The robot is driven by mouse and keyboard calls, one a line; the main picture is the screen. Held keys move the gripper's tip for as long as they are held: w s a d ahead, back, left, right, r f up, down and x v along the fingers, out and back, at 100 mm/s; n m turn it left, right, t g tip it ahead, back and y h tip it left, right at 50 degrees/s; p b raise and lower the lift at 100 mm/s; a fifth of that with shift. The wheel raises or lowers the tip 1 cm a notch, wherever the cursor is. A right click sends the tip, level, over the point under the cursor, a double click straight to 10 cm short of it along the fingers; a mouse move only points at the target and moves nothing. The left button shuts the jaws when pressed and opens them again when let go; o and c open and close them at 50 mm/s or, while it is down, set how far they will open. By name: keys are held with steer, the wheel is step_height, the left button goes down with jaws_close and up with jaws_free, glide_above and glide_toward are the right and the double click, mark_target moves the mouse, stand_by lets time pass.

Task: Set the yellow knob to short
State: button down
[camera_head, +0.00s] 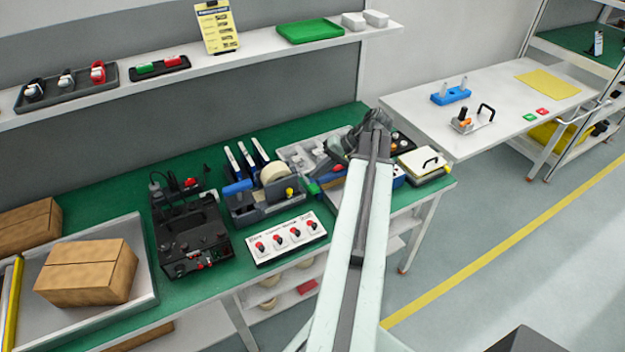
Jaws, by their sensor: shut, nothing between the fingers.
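A small yellow knob-like part (290,192) shows at the right end of the dark tape-dispenser unit (262,212) on the green bench. I cannot tell for sure that it is the task's yellow knob, and no "short" mark can be read. A control box (398,148) with dark knobs stands right of my arm, partly hidden by it. My gripper (328,166) is small and partly lost among my arm links, above the bench near the grey tray. It is shut and empty, and apart from the yellow part.
A white panel with red knobs (286,238) lies at the bench's front edge. A black machine (190,238) stands left of it. Cardboard boxes (88,272) are at far left. A white table (480,112) stands right. The floor at right is clear.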

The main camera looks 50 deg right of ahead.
steer(key=b, duration=0.5)
glide_toward(291, 194)
steer(key=x, duration=0.4)
steer(key=shift+w+a+f, duration=0.2)
steer(key=shift+f, duration=0.2)
steer(key=shift+w, duration=0.1)
